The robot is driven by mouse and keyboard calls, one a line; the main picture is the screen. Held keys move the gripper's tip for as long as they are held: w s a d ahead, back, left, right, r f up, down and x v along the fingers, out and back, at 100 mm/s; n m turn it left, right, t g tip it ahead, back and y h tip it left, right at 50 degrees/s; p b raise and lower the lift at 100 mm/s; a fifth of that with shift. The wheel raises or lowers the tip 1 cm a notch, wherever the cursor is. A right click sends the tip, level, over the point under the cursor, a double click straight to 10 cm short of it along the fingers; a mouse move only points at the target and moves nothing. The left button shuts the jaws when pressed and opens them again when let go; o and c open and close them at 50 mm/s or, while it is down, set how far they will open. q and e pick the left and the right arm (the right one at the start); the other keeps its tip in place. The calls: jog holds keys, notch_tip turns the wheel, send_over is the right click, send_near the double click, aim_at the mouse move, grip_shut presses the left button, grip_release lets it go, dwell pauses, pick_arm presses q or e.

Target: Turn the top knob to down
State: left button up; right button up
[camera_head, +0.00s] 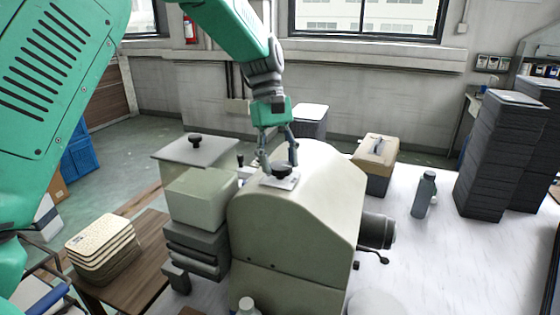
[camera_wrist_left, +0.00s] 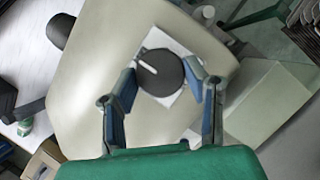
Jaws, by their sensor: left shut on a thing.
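The top knob (camera_head: 282,171) is a dark round knob on a white square plate on top of the cream machine (camera_head: 300,220). In the left wrist view the knob (camera_wrist_left: 160,73) shows as a dark disc with a white pointer mark, which runs toward the upper left. My left gripper (camera_head: 279,166) reaches down from above with its fingers on either side of the knob. In the left wrist view the left gripper (camera_wrist_left: 164,82) is shut on the knob, its fingertips at the disc's sides. The right gripper is not in view.
A lidded box (camera_head: 195,150) and a green-grey block (camera_head: 201,195) stand left of the machine. A grey bottle (camera_head: 423,195), a tan-topped case (camera_head: 375,160) and tall stacks of dark trays (camera_head: 500,155) stand to the right. Bare white table lies between them.

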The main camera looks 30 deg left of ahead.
pick_arm(q)
jog(key=o, duration=0.9)
jog(key=shift+w, duration=0.1)
jog(key=shift+o, duration=1.2)
jog(key=shift+w+f, duration=0.1)
jog(key=v, duration=1.2)
jog(key=shift+a, duration=0.15)
jog(key=shift+w+f, duration=0.1)
jog(key=shift+w, duration=0.05)
